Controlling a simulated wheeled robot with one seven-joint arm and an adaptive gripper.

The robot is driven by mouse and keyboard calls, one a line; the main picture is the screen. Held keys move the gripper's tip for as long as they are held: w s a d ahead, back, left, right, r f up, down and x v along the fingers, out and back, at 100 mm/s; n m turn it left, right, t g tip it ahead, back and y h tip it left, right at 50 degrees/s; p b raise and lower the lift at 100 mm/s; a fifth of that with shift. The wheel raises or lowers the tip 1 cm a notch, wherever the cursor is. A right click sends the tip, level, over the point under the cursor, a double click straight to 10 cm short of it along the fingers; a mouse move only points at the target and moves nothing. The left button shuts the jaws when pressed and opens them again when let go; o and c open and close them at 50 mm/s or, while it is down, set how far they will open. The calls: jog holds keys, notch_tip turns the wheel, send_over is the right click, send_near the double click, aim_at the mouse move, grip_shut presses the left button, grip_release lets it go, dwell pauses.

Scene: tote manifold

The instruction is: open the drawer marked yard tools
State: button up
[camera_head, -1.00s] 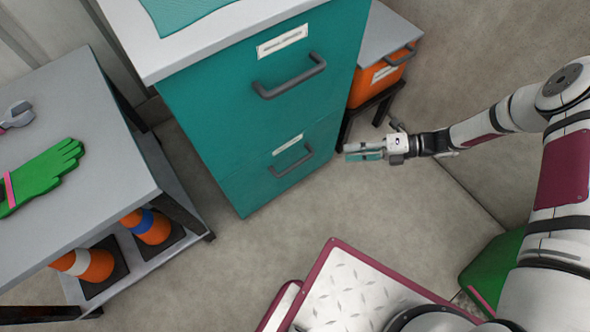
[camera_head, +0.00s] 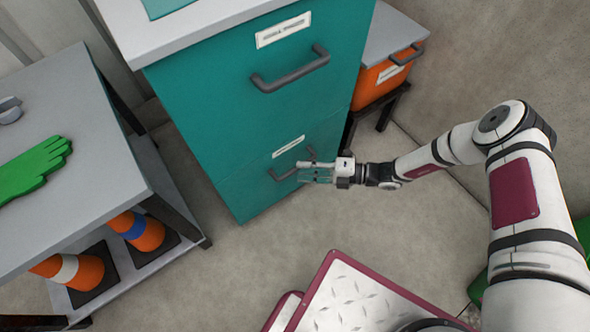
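A teal drawer cabinet has an upper drawer (camera_head: 215,115) and a lower drawer (camera_head: 235,185), both closed. Each has a dark grey bar handle and a white label. The upper handle (camera_head: 290,72) sits below the upper label (camera_head: 283,30). The lower handle (camera_head: 285,174) sits below the lower label (camera_head: 289,146). The print on both labels is too blurred to read, so I cannot tell which says yard tools. My gripper (camera_head: 302,172) is at the right end of the lower handle, fingers pointing left. Its fingers look apart, one above the other. It partly covers the handle; contact is unclear.
A grey table (camera_head: 75,190) at left holds a green glove (camera_head: 35,168), with striped cones (camera_head: 140,230) on its lower shelf. An orange tote (camera_head: 375,85) stands right of the cabinet. Floor before the cabinet is clear down to my base.

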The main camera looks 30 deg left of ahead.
aim_at(295, 168)
jog(key=shift+b+x, duration=0.3)
jog(key=shift+x, duration=1.45)
grip_shut()
